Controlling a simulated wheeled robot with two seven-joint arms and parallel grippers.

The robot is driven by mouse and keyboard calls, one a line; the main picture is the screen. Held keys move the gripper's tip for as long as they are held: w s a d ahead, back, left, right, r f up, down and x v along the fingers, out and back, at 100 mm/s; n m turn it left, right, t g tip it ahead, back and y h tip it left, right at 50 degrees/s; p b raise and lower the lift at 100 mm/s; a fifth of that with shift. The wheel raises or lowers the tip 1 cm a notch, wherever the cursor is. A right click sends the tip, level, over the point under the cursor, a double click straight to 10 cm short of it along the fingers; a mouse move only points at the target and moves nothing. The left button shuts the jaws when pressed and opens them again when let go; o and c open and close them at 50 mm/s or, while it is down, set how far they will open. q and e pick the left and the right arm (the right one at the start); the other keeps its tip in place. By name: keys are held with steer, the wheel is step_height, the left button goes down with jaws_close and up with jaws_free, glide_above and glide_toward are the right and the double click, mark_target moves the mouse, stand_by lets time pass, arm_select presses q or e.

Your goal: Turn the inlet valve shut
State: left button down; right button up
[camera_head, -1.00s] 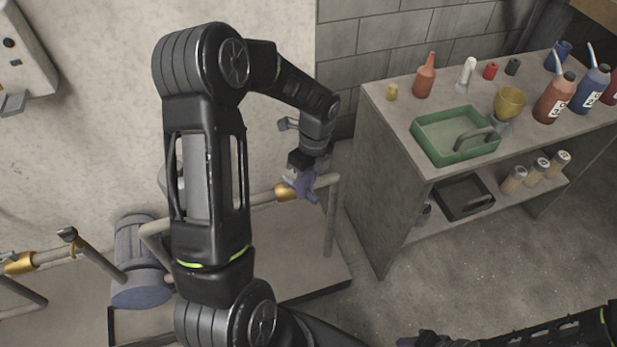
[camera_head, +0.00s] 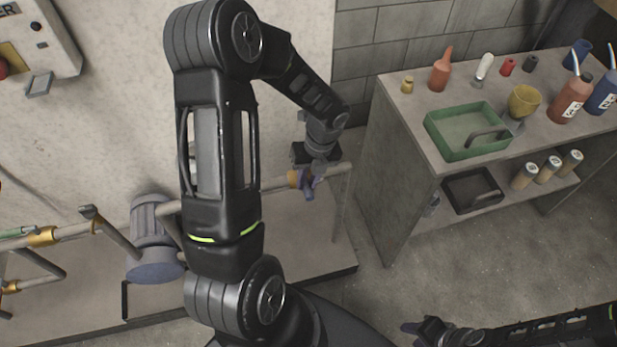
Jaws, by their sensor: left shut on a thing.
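A brass-coloured valve body (camera_head: 294,178) sits on the grey pipe right of my raised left arm. My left gripper (camera_head: 311,184), with purple fingers, is at this valve and shut on a part of it. The fingers hide the held part, so its shape and angle are unclear. The frames do not label which valve is the inlet. My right gripper (camera_head: 411,328) is low at the bottom right, away from the pipes; its opening is not clear.
A blue-grey pump (camera_head: 153,255) stands between the valves, partly beside my arm. A grey bench (camera_head: 400,180) at the right holds a green tray (camera_head: 437,126), bottles and cups. A wall box (camera_head: 50,50) hangs top left. Floor before the bench is clear.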

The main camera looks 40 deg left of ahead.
arm_select(q)
steer(key=c, duration=1.3)
jaws_free()
step_height(320, 180, up, 8)
steer(key=w, duration=0.1)
steer(key=shift+d+f, duration=0.15)
steer(key=shift+d, duration=0.25)
steer(key=shift+w, duration=0.1)
